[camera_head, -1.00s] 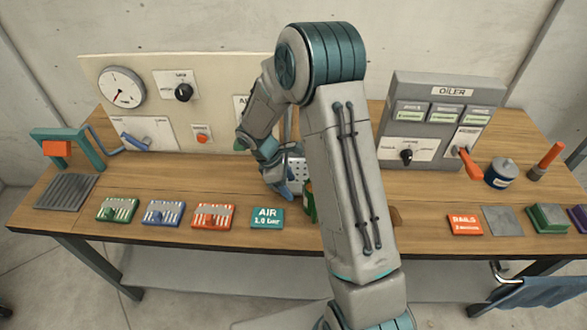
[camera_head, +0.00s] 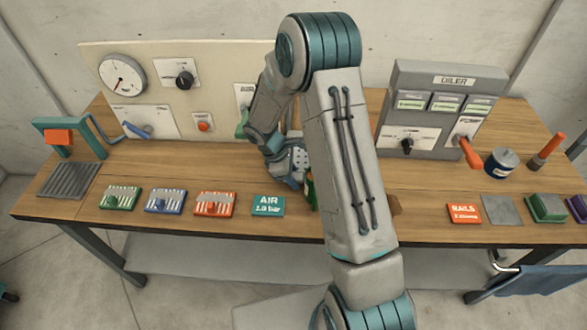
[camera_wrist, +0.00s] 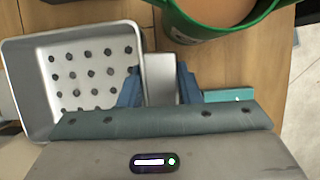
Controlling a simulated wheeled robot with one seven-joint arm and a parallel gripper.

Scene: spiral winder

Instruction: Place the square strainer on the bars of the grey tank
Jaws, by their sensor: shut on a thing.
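The square strainer (camera_wrist: 92,70) is a pale grey, square pan with rows of round holes. It fills the left of the wrist view, and a small perforated part of it (camera_head: 299,160) shows beside my arm in the head view. My gripper (camera_wrist: 160,82) has its blue fingers shut on the strainer's flat grey tab, at the pan's right side. In the head view my gripper (camera_head: 286,170) is low over the middle of the bench.
A green-rimmed pot (camera_wrist: 215,20) with tan contents is close to the gripper in the wrist view. The grey OILER panel (camera_head: 440,105) stands right. The AIR plate (camera_head: 268,206) and several coloured blocks lie along the front edge. A ribbed plate (camera_head: 68,180) lies left.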

